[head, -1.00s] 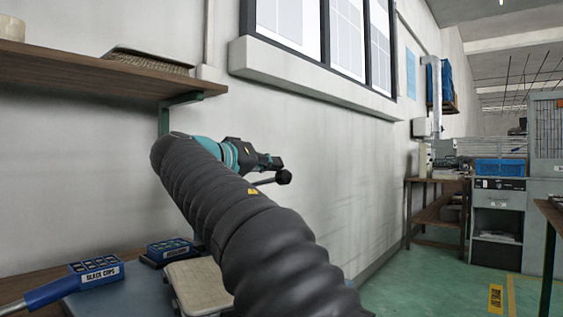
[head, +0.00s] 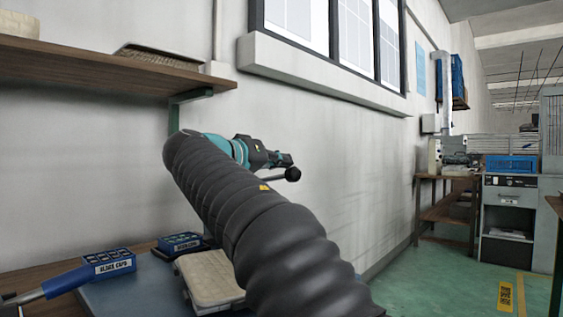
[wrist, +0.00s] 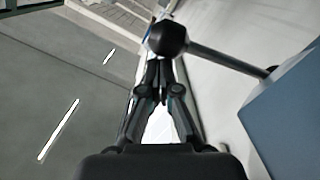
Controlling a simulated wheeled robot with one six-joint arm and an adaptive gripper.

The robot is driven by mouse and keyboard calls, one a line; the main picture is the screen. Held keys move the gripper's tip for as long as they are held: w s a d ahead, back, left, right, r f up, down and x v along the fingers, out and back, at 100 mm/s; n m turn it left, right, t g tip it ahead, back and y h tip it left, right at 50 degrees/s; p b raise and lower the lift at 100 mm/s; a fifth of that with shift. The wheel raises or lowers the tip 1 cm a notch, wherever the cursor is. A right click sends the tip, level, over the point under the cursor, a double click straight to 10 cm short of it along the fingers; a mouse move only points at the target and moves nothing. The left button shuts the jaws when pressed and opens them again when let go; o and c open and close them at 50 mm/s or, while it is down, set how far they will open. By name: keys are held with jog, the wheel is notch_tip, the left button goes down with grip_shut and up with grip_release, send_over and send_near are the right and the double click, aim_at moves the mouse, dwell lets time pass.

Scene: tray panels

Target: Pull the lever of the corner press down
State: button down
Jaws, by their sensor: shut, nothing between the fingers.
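The lever of the corner press ends in a black ball knob (head: 293,174), standing out from behind my arm in the head view. In the wrist view the lever's knob (wrist: 167,38) is large, just beyond my fingertips, and its grey rod runs right and down to a blue-grey block (wrist: 290,115), which looks like the press body. My gripper (head: 288,159) is shut and empty, just above the knob in the head view. In the wrist view the gripper (wrist: 160,66) points toward the knob; I cannot tell whether they touch. My arm hides most of the press in the head view.
Below are blue caps boxes (head: 108,263), a blue-handled tool (head: 65,284) and a beige pad (head: 208,278). The wall runs along behind my arm. Green floor is open at right.

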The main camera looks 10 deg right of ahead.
jog(key=shift+r, duration=0.1)
dwell(0.4)
jog(key=s+a+r+p, duration=0.4)
jog(key=s+a, duration=0.1)
jog(key=a, duration=0.4)
jog(key=shift+s+r, duration=0.2)
jog(key=shift+s, duration=0.1)
dwell(0.4)
